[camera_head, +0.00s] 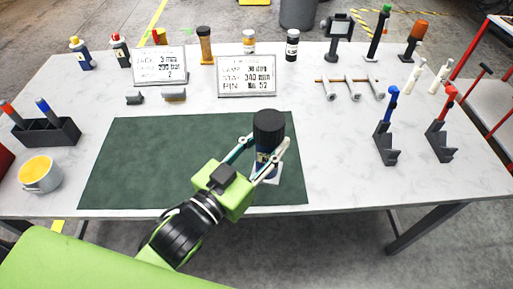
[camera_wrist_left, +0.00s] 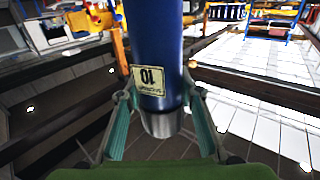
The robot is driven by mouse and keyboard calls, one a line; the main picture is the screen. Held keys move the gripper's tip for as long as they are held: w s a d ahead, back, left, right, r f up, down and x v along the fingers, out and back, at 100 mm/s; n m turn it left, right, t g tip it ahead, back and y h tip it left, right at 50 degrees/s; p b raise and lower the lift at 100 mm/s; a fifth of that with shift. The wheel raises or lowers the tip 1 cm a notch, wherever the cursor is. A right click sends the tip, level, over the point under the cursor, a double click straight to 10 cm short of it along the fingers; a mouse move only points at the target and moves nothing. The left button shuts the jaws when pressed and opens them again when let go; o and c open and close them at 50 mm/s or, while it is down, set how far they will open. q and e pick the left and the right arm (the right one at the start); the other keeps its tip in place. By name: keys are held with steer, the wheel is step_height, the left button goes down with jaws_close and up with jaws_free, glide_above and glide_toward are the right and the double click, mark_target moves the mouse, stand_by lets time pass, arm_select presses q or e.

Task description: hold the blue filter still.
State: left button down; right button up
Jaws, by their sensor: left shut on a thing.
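The blue filter (camera_head: 268,127) stands upright over the right part of the green mat (camera_head: 150,160); its top looks black in the head view. My left gripper (camera_head: 266,146) is shut on it, one finger on each side. In the left wrist view the blue filter (camera_wrist_left: 152,40) rises between the fingers of my left gripper (camera_wrist_left: 160,98), showing a pale label and a silvery end. A white patch shows at its foot; I cannot tell whether the filter touches the surface below. My right gripper is not in view.
A yellow-filled mug (camera_head: 40,175) and a dark pen holder (camera_head: 47,132) stand at the left. Two sign boards (camera_head: 246,76) and several bottles stand at the back. Tools in dark stands (camera_head: 386,145) are at the right. The mat's left part is clear.

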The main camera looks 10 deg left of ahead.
arm_select(q)
steer(key=a+r+n+t+y, duration=0.1)
steer(key=a+n+y, duration=0.2)
steer(key=a+y, duration=0.2)
steer(key=shift+w+a+r, duration=0.35)
steer(key=shift+a, duration=0.2)
steer(key=w+a+f+b, duration=0.3)
steer(key=w+f+b, duration=0.6)
steer(key=w, duration=0.4)
steer(key=shift+a+f+b, duration=0.15)
steer(key=shift+a+b, duration=0.15)
steer(key=shift+b, duration=0.15)
steer(key=shift+w+a+f, duration=0.1)
steer(key=shift+w+f, duration=0.05)
steer(key=shift+f, duration=0.75)
steer(key=shift+w+f, duration=0.1)
steer(key=shift+f, duration=0.8)
